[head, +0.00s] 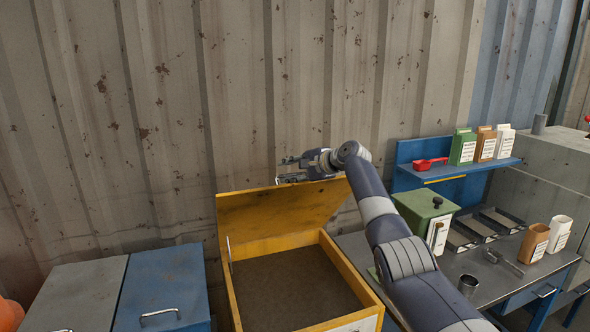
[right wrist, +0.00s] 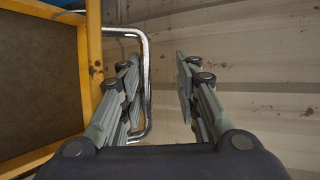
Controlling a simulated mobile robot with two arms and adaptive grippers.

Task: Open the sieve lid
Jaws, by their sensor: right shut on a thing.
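The sieve is a yellow box (head: 348,264) with a brown bed inside. Its yellow lid (head: 275,213) stands raised at the back, clear of the box opening. My right gripper (head: 284,170) is at the lid's upper edge. In the right wrist view, the metal lid handle (right wrist: 147,55) passes between the fingers of my right gripper (right wrist: 156,72), close to the left finger. My left gripper is not in view.
Grey and blue cabinets (head: 160,285) stand left of the sieve. A workbench (head: 480,265) at right holds a green box (head: 415,207), trays and containers. A blue shelf (head: 470,172) carries a red scoop and packets. The corrugated wall (head: 240,90) is close behind the lid.

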